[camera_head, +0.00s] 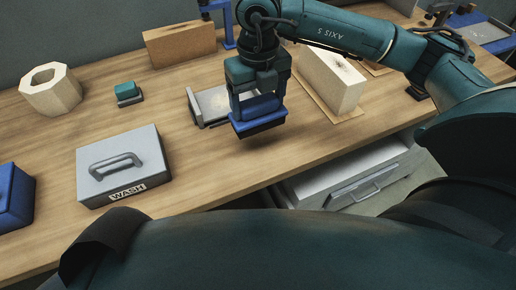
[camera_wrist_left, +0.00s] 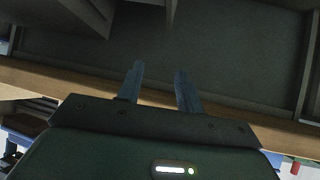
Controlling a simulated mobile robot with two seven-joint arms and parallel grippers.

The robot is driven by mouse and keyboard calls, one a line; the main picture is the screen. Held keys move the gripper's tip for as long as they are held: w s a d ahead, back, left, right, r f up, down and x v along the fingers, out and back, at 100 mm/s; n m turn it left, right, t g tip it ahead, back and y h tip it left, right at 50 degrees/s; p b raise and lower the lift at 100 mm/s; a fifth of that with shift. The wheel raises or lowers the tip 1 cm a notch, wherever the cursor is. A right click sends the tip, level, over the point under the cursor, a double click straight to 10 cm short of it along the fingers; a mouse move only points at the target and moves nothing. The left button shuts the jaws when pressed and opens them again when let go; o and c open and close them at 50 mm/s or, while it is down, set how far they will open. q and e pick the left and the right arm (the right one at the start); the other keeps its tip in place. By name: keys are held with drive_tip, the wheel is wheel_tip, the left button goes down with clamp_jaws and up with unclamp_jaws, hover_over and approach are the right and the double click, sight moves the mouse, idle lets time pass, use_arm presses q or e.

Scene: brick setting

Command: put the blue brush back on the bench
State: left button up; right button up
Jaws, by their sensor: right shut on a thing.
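The blue brush (camera_head: 258,112) has a blue body with a dark underside. My right gripper (camera_head: 256,90) is shut on it and holds it over the front part of the wooden bench (camera_head: 215,165), seemingly just above the top. My left gripper (camera_wrist_left: 160,85) shows in the left wrist view with its two fingers apart and nothing between them. It is not in the head view.
A grey box marked WASH (camera_head: 122,165) stands left of the brush. Behind are a metal tray (camera_head: 208,104), a teal-topped block (camera_head: 127,92), a tan brick (camera_head: 180,43) and an octagonal block (camera_head: 50,90). A pale block (camera_head: 332,78) stands right. A grey drawer (camera_head: 350,180) is below the front edge.

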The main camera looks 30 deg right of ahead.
sight(258, 131)
wheel_tip(258, 131, down, 5)
drive_tip(key=shift+f+p, duration=0.1)
drive_tip(key=shift+p, duration=0.4)
drive_tip(key=shift+f, duration=0.65)
wheel_tip(258, 131, down, 3)
drive_tip(key=shift+f+p, duration=0.1)
drive_tip(key=shift+p, duration=0.25)
drive_tip(key=shift+f, duration=0.25)
drive_tip(key=o, duration=0.9)
use_arm(q)
drive_tip(key=shift+w+a+r, duration=0.1)
drive_tip(key=shift+a+r, duration=0.15)
drive_tip(key=shift+r, duration=0.1)
use_arm(e)
drive_tip(key=shift+o, duration=0.2)
